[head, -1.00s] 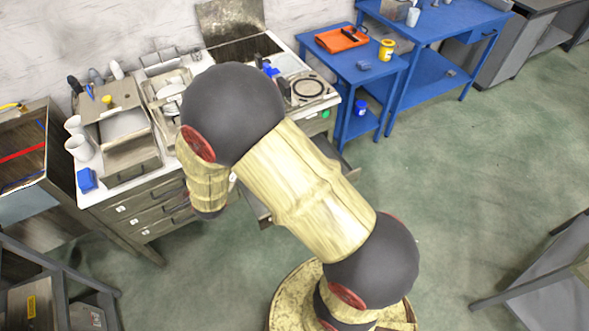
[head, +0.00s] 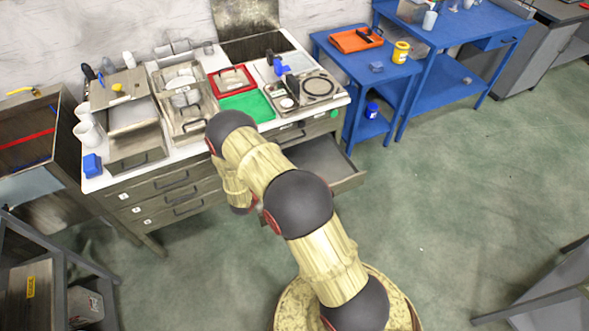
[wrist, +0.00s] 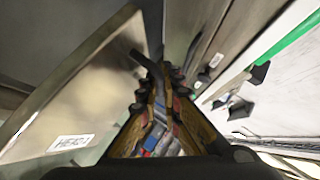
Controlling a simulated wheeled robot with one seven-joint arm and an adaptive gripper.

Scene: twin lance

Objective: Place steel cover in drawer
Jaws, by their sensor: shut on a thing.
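The open drawer (head: 318,157) extends from the right part of the workbench in the head view, and the part of its inside I see looks empty. In the wrist view its labelled front (wrist: 85,95) fills the left side. My gripper (wrist: 157,80) is in front of it, its fingers close together on what looks like the dark drawer handle (wrist: 134,56). In the head view my arm hides the fingers and the drawer's left part. I cannot tell for sure which thing is the steel cover; a dark flat plate (head: 255,47) lies at the back of the worktop.
The worktop (head: 215,60) holds trays, a red frame (head: 233,80), a green mat (head: 248,106) and white cups. A closed drawer stack (head: 170,195) is at left. A blue table (head: 352,68) with an orange tray stands right. The green floor at right is clear.

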